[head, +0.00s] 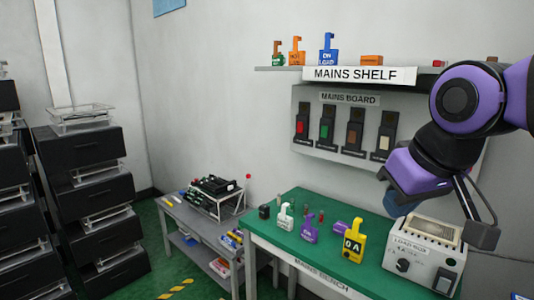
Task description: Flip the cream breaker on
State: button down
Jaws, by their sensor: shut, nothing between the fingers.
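The cream breaker (384,143) is the rightmost of the breakers in view on the grey mains board (310,93). Its cream part shows at the lower middle of a black housing. It is too small to tell whether it is on or off. My gripper (482,236) is at the right, shut and empty, to the right of and below the cream breaker in the picture and apart from it. Its fingertips are dark and partly hard to make out. My purple and black arm hides the right part of the board.
Red (302,127), green (326,130) and brown (354,138) breakers stand left of the cream one. The mains shelf (360,74) juts out above. The green bench (290,236) below holds tagged padlocks (354,246) and a white load box (428,245).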

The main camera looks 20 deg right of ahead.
aim_at(385, 140)
jog(key=z, duration=0.9)
